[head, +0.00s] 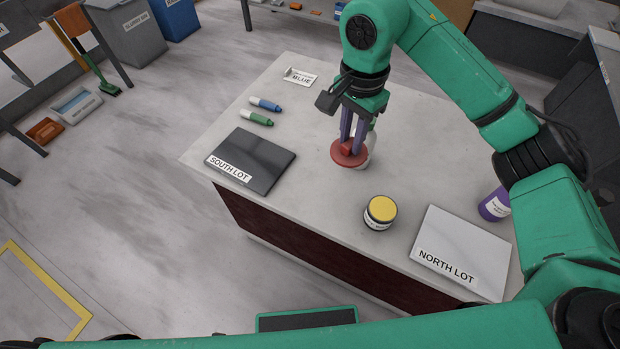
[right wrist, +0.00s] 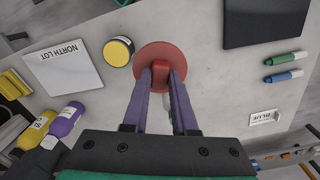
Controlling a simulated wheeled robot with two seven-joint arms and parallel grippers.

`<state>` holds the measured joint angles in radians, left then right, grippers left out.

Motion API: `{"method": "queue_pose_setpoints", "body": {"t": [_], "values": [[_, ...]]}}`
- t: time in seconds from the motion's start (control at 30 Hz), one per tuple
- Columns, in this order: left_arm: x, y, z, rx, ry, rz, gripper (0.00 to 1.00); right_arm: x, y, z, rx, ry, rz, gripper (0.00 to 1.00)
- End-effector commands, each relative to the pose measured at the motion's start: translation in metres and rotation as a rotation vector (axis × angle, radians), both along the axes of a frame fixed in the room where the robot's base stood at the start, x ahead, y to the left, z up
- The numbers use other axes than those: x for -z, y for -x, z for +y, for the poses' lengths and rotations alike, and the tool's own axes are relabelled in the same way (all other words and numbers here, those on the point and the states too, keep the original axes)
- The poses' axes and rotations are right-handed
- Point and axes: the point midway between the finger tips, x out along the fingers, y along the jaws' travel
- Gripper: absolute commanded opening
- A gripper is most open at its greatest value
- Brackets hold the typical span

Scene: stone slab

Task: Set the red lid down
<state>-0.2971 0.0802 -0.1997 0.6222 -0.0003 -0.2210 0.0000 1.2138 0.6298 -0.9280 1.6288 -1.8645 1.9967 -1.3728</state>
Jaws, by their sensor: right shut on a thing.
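The red lid (head: 349,153) is a flat round disc with a raised grip. It also shows in the right wrist view (right wrist: 146,57). My right gripper (head: 350,144) is shut on the lid's grip and points down over the middle of the slab; it also shows in the right wrist view (right wrist: 161,78). I cannot tell whether the lid touches the slab. A pale bottle stands just behind the lid and is partly hidden by it and by my fingers. My left gripper is not in view.
On the slab (head: 330,220) are a yellow-topped jar (head: 380,211), a white NORTH LOT board (head: 462,250), a dark SOUTH LOT board (head: 255,158), green (head: 257,118) and blue (head: 265,104) markers, a BLUE card (head: 300,77) and a purple bottle (head: 495,204). Bare slab lies between SOUTH LOT and the jar.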

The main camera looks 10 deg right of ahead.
Motion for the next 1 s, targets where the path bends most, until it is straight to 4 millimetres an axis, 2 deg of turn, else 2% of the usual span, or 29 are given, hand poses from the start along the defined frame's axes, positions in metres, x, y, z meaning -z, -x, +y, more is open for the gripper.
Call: {"method": "queue_pose_setpoints", "body": {"t": [0.07, 0.17, 0.27, 0.53, 0.83, 1.0], "values": [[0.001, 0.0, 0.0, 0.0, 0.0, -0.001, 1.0, -0.001, 0.0, 0.002, 0.025, -0.003, 0.003, 0.0], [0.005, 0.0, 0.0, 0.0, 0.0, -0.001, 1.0, 0.02, 0.001, 0.002, 0.03, -0.002, 0.009, 0.0], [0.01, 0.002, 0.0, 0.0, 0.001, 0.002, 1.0, 0.053, 0.002, 0.002, 0.029, -0.004, 0.011, 0.0], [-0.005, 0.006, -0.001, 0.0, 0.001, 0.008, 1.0, 0.133, 0.003, 0.001, 0.03, -0.002, 0.009, 0.0], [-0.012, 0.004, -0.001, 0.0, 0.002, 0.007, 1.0, 0.188, 0.002, 0.001, 0.029, -0.001, 0.006, 0.0], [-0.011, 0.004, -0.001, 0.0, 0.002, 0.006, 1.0, 0.196, 0.001, 0.0, 0.027, -0.001, 0.0, 0.0]]}}
